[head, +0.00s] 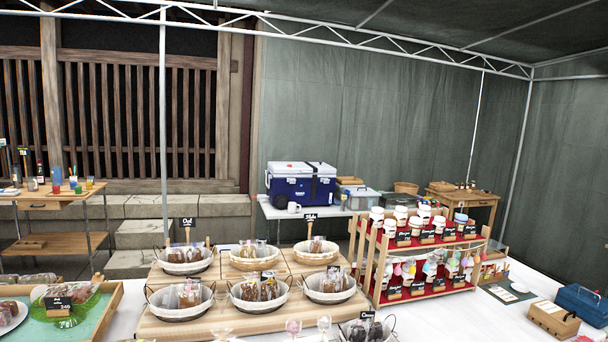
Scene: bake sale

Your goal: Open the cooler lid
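The cooler (291,190) is a dark blue box with a white lid (301,168). It stands on a white table (270,211) at the back, near the middle of the head view, against the grey tent wall. The lid looks shut, and a dark strap or latch shows on the cooler's front right. The cooler is far off, behind the display of baskets. My gripper does not show in the view.
A long white table (237,327) with baskets on wooden boards (180,331) and a red-shelved jar rack (398,293) lies between me and the cooler. A wooden cart (66,196) stands left, a small wooden table (464,199) back right. A tent pole (163,120) rises left of the cooler.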

